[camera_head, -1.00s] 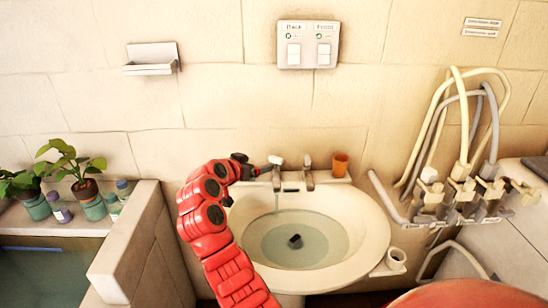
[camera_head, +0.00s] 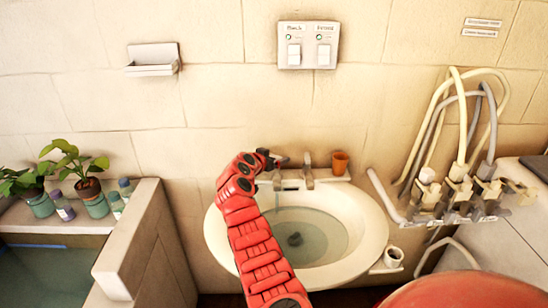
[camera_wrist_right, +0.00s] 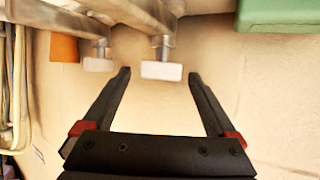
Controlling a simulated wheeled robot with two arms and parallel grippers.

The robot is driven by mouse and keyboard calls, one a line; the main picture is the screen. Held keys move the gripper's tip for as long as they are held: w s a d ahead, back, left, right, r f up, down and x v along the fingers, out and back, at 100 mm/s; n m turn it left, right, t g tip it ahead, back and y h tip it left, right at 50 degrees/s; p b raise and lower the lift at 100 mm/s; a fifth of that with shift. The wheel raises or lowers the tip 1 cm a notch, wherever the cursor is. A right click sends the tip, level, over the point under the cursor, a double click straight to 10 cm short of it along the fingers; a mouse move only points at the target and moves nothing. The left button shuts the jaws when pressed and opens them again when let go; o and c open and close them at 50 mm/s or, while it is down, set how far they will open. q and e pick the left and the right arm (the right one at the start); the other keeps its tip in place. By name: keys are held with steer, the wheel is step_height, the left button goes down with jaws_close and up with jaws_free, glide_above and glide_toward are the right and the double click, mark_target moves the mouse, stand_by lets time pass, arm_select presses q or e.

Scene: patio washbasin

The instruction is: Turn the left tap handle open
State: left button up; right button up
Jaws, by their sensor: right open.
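The left tap (camera_head: 277,182) stands on the back rim of the washbasin; its top is largely hidden by my right gripper (camera_head: 270,159) in the head view. In the right wrist view the picture is turned, and the left tap's pale handle (camera_wrist_right: 161,70) lies between the tips of my right gripper (camera_wrist_right: 159,77). The jaws are open, with a gap visible on each side of the handle. The right tap's handle (camera_wrist_right: 98,64) is outside the left-hand finger. The right tap (camera_head: 308,172) shows clearly in the head view. My left gripper is not in view.
The white basin (camera_head: 372,232) holds water and a small dark object (camera_head: 294,239). An orange cup (camera_head: 340,163) stands right of the taps. Hoses and valves (camera_head: 460,190) crowd the right. Potted plants (camera_head: 88,188) stand on the left ledge. A green object (camera_wrist_right: 278,15) shows in the wrist view.

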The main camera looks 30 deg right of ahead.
steer(key=c, duration=1.4)
steer(key=shift+o, duration=0.2)
steer(key=shift+r+t+p, duration=0.15)
steer(key=shift+t+p, duration=0.15)
steer(key=shift+p, duration=0.1)
steer(key=n+t+y+p, duration=0.1)
steer(key=n+p, duration=0.1)
steer(key=p, duration=0.1)
steer(key=n+t+y+p, duration=0.1)
steer(key=y+p, duration=0.1)
steer(key=p, duration=0.2)
steer(key=n+t+y+p, duration=0.1)
steer(key=n+t+p, duration=0.1)
steer(key=p, duration=0.1)
steer(key=shift+s+d+r+n+y+p, duration=0.15)
steer(key=shift+s+d+n+y+p, duration=0.15)
steer(key=shift+p, duration=0.1)
steer(key=shift+t+p, duration=0.3)
steer(key=shift+p, duration=0.1)
steer(key=shift+f, duration=0.2)
steer(key=o, duration=1.4)
steer(key=shift+c, duration=0.2)
steer(key=shift+a, duration=0.1)
